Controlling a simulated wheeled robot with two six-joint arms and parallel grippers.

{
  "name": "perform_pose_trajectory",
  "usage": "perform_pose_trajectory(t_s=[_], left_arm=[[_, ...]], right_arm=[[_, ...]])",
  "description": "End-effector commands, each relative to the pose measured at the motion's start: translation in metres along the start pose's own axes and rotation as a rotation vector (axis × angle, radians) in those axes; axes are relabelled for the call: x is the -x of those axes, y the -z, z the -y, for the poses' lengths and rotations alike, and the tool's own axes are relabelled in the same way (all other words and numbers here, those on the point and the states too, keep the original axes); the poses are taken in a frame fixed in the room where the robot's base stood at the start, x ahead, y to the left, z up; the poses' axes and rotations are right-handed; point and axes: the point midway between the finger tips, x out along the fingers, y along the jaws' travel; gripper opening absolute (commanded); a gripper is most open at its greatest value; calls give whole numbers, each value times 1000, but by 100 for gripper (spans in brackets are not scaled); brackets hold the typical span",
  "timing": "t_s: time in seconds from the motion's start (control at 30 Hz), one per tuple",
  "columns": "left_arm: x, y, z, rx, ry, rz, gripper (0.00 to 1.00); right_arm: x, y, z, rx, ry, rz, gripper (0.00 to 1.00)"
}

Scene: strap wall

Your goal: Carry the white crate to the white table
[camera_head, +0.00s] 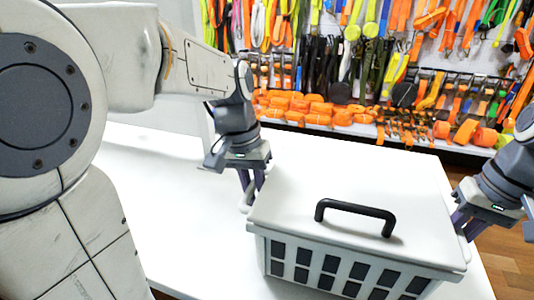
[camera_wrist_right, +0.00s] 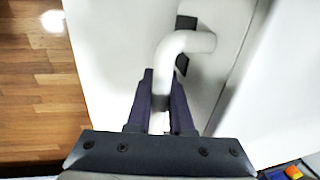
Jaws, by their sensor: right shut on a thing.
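The white crate (camera_head: 345,222) has a flat lid with a black handle (camera_head: 355,212) and dark slots along its front side. It is at the white table (camera_head: 165,190), over its right part; whether its bottom touches the top is not clear. My right gripper (camera_head: 463,222) is at the crate's right end. In the right wrist view its fingers (camera_wrist_right: 160,105) are shut on a white bent side handle (camera_wrist_right: 183,42) of the crate. My left gripper (camera_head: 250,190) points down at the crate's left end, by a white side handle; its grip is partly hidden.
A wall rack (camera_head: 375,60) of orange, yellow and green straps stands behind the table, with orange rolls on its low shelf. The table top left of the crate is clear. Wooden floor (camera_head: 505,262) shows at the right.

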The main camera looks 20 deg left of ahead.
Motion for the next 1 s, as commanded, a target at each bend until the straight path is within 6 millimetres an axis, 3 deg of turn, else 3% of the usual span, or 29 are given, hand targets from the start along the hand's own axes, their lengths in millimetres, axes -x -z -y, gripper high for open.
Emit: perform_pose_trajectory(t_s=[0.17, 0.2, 0.27, 0.3, 0.67, 1.0], left_arm=[[-14, 0, 2, 0, -1, -1, 0], [-14, 0, 2, 0, -1, 0, 23], [-12, 0, 2, 0, -1, 0, 46], [-12, 0, 2, 0, -1, 0, 50], [-3, 1, 1, 0, -4, -2, 50], [48, 1, 1, 0, -4, -5, 50]], right_arm=[[-14, 0, -2, 0, 1, -1, 0], [-14, 0, -2, 0, 1, 0, 23], [-11, 0, -2, 0, 1, 0, 46], [-11, 0, -2, 0, 1, 0, 50], [-11, 0, -1, 0, 4, 0, 50], [-11, 0, -1, 0, 2, 1, 50]])
